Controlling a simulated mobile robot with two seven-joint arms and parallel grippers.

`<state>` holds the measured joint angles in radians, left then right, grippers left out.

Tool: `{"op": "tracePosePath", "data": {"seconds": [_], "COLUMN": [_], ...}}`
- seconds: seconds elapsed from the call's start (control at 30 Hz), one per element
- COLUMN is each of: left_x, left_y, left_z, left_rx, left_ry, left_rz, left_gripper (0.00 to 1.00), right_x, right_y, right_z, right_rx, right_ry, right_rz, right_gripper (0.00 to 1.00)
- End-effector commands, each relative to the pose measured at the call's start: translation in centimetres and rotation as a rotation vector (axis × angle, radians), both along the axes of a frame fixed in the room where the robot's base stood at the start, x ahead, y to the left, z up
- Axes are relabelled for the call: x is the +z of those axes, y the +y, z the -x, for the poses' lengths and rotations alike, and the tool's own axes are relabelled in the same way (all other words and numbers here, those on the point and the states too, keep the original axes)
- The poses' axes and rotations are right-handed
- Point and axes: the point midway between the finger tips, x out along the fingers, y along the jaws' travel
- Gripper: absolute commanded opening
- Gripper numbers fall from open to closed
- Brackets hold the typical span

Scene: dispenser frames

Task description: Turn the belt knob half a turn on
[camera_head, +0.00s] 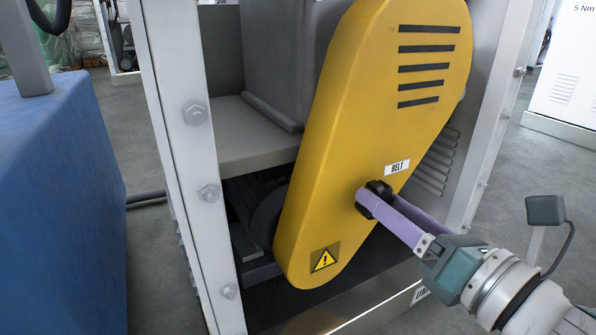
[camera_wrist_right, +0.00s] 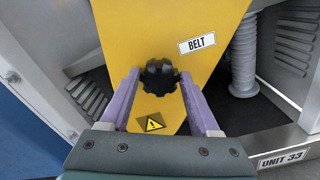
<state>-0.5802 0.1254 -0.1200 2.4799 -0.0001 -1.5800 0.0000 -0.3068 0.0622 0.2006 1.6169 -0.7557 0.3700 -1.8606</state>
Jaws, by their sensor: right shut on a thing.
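The belt knob (camera_head: 379,187) is a black lobed knob on the front of the yellow belt cover (camera_head: 350,130), just below a white BELT label (camera_head: 397,167). In the right wrist view the knob (camera_wrist_right: 160,75) sits between the two purple fingers. My right gripper (camera_head: 370,201) reaches in from the lower right and is shut on the knob, one finger on each side. The fingers hide part of the knob in the head view. My left gripper is not in view.
A metal frame with bolted posts (camera_head: 190,150) surrounds the cover. A yellow warning label (camera_head: 325,258) is low on the cover. A blue block (camera_head: 60,210) stands at the left, and a white cabinet (camera_head: 565,75) at the far right. A UNIT 33 plate (camera_wrist_right: 283,159) marks the lower rail.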

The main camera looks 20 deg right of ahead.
Motion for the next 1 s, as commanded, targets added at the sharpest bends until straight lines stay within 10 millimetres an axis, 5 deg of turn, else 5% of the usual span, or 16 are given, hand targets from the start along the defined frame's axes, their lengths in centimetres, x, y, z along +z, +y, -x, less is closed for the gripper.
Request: {"op": "tracePosePath", "data": {"seconds": [1.0], "left_x": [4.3], "left_y": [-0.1], "left_z": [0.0], "left_rx": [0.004], "left_ry": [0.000], "left_rz": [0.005], "left_gripper": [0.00], "right_x": [-0.3], "right_y": [-0.3], "right_z": [0.0], "right_rx": [-0.001], "right_ry": [0.079], "right_rz": [-0.965], "right_gripper": [0.07]}}
